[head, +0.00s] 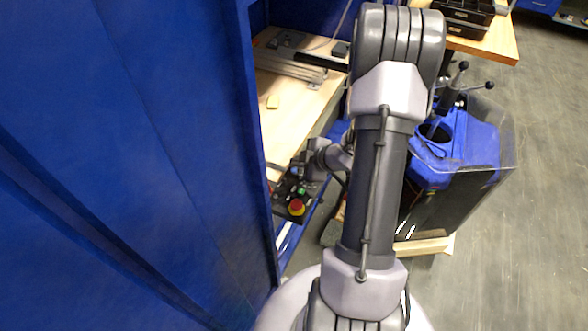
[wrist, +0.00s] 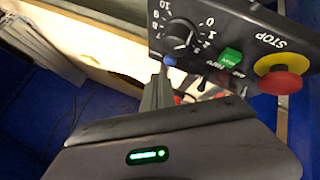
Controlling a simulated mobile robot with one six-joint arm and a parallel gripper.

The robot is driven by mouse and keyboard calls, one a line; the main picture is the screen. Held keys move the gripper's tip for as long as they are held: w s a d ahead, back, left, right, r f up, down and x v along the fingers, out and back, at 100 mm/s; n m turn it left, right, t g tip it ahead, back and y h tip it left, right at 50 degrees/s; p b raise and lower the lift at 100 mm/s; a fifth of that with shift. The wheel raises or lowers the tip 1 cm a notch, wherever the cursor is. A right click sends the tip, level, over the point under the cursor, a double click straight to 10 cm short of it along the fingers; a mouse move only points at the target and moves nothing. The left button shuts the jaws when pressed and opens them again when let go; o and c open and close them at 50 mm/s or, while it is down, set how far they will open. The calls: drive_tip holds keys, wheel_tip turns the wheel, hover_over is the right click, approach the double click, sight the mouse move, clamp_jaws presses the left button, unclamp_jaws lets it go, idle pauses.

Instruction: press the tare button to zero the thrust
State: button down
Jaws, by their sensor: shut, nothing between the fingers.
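A dark control panel (wrist: 215,30) fills the upper right of the wrist view. It carries a black numbered dial knob (wrist: 178,36), a green button (wrist: 230,56) and a red stop button (wrist: 281,83) on a yellow base. A small blue cap (wrist: 169,61) shows just below the knob; no tare label is readable. My gripper (wrist: 164,72) is shut and empty, its tips right at the blue cap. I cannot tell whether they touch it. In the head view the panel (head: 282,206) sits left of my arm, its red button (head: 297,207) in the clear.
A blue wall panel (head: 130,150) stands close on the left. A wooden bench (head: 300,110) lies behind the panel. A clear-sided tank (head: 440,195) with a blue unit (head: 465,140) stands right of my arm. Grey floor (head: 540,200) is free at the right.

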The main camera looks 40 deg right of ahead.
sight(297, 173)
drive_tip(key=shift+f, duration=0.15)
drive_tip(key=shift+f+b, duration=0.3)
drive_tip(key=shift+f+b, duration=0.3)
drive_tip(key=shift+f, duration=0.05)
idle(0.6)
idle(0.4)
drive_tip(key=shift+r+p, duration=0.75)
drive_tip(key=shift+r, duration=0.05)
wheel_tip(297, 173, up, 5)
drive_tip(key=p, duration=0.4)
drive_tip(key=shift+p, duration=0.3)
